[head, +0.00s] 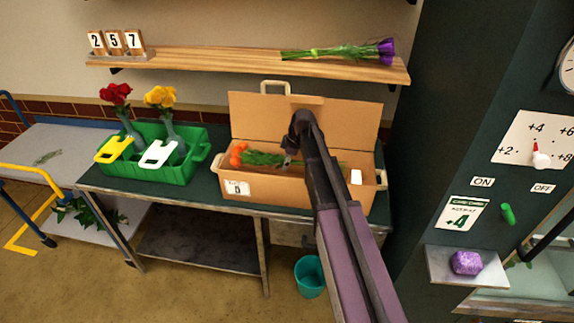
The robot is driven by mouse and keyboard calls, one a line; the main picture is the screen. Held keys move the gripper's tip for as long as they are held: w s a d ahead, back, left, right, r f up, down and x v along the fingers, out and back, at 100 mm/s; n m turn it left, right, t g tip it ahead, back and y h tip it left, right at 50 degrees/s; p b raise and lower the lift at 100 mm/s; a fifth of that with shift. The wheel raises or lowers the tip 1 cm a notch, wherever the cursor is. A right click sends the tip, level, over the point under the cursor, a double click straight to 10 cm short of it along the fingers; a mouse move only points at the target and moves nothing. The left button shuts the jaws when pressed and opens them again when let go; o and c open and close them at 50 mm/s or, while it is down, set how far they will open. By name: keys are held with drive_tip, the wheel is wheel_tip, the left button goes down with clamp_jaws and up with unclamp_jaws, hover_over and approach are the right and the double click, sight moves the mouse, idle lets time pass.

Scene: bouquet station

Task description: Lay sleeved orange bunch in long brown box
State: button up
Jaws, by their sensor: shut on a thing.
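The long brown box (287,193) stands on the dark table with its lid raised at the back. The orange bunch (238,155) is at the box, its orange heads at the left end and its green stems running right, within or just above the opening. I cannot tell whether it rests on the box floor. My gripper (288,161) reaches down over the box and is shut on the bunch's stems. My arm hides the middle and right part of the bunch, and I cannot make out the sleeve clearly.
A green crate (160,173) with red and yellow flowers stands left of the box. A wooden shelf (220,68) above holds a purple bunch (345,52) and number blocks (115,41). A dark cabinet with a dial (536,150) stands at right. A teal bin (310,277) is on the floor.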

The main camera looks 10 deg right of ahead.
sight(296, 159)
drive_tip(key=shift+f+b, duration=0.6)
idle(0.3)
drive_tip(key=o, duration=1.2)
drive_tip(key=shift+c, duration=0.2)
drive_tip(key=shift+r, duration=0.15)
wheel_tip(296, 159, up, 2)
drive_tip(key=shift+p, duration=1.15)
drive_tip(key=p+v, duration=1)
drive_tip(key=v, duration=0.1)
drive_tip(key=shift+d, duration=0.15)
drive_tip(key=shift+s, duration=0.1)
